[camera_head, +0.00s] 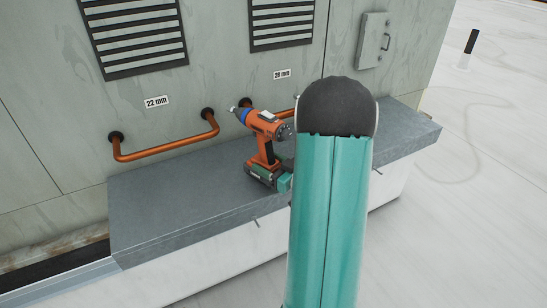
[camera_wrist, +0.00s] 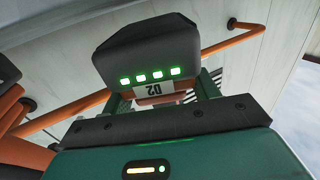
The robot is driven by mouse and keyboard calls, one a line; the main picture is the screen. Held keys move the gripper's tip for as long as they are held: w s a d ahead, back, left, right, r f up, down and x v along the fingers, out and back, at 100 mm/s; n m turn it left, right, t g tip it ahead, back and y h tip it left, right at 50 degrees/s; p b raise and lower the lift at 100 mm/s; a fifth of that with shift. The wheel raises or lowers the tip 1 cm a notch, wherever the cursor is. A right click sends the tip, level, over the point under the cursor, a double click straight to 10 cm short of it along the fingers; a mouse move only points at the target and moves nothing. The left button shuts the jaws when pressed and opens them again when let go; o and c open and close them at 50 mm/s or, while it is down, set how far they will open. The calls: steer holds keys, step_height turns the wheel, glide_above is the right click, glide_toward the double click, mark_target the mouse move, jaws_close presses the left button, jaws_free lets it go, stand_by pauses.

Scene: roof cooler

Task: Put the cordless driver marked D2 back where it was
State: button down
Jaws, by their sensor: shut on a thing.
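The driver marked D2 (camera_wrist: 148,50) shows in the wrist view, with a black battery base, several lit green lights and an upside-down D2 label. My gripper (camera_wrist: 158,94) is shut on it, with a finger on each side of the orange part behind the label. In the head view an orange cordless driver (camera_head: 265,133) with a blue nose stands upright at the grey ledge (camera_head: 170,204). No mark is readable on it there, so I cannot tell if it is D2. My arm hides most of the gripper in that view. Contact between D2 and the ledge is not visible.
Copper pipes run along the wall above the ledge, under labels 22 mm (camera_head: 157,101) and 28 mm (camera_head: 282,74). Part of another orange and black object (camera_wrist: 10,105) shows at the wrist view's left edge. The ledge's left part is clear.

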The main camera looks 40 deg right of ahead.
steer(key=shift+d+f, duration=0.1)
steer(key=shift+f, duration=0.75)
steer(key=shift+f, duration=0.15)
steer(key=shift+c, duration=2)
jaws_free()
steer(key=shift+f, duration=0.1)
steer(key=shift+s, duration=0.1)
steer(key=shift+r, duration=0.2)
steer(key=s+d, duration=0.1)
steer(key=s, duration=1.1)
steer(key=shift+d, duration=0.1)
